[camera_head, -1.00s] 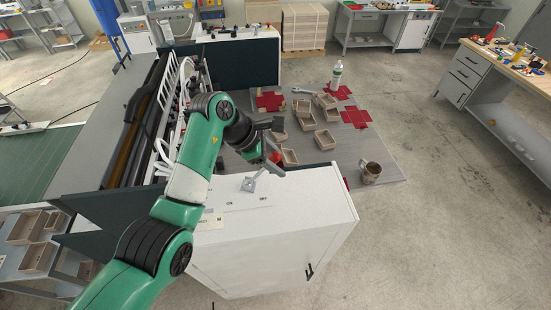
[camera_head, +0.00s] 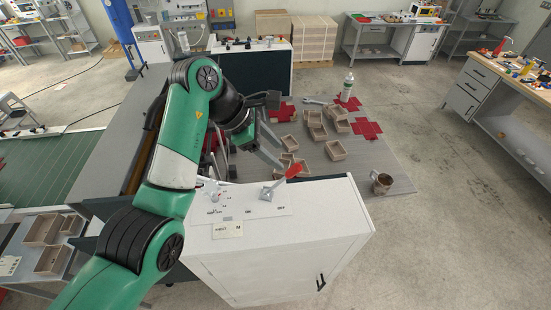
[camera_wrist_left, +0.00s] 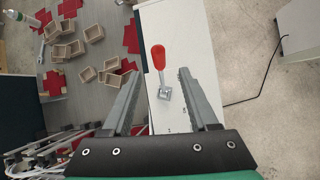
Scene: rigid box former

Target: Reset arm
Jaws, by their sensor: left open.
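A lever with a red handle (camera_head: 293,170) on a grey metal base (camera_head: 268,193) stands on top of the white cabinet (camera_head: 330,200). The handle tilts up to the right in the head view. In the left wrist view the red handle (camera_wrist_left: 158,56) and its base (camera_wrist_left: 165,94) lie between the finger lines. My left gripper (camera_head: 273,148) is open and empty, above and behind the lever and apart from it. Its two spread fingers also show in the left wrist view (camera_wrist_left: 160,74). My right gripper is not in view.
Several small tan boxes (camera_head: 336,150) and red flat blanks (camera_head: 366,128) lie on the grey table (camera_head: 400,165) behind the cabinet. A metal mug (camera_head: 381,183) stands near the table's right edge, a bottle (camera_head: 347,87) farther back. A labelled card (camera_head: 228,230) lies on the cabinet.

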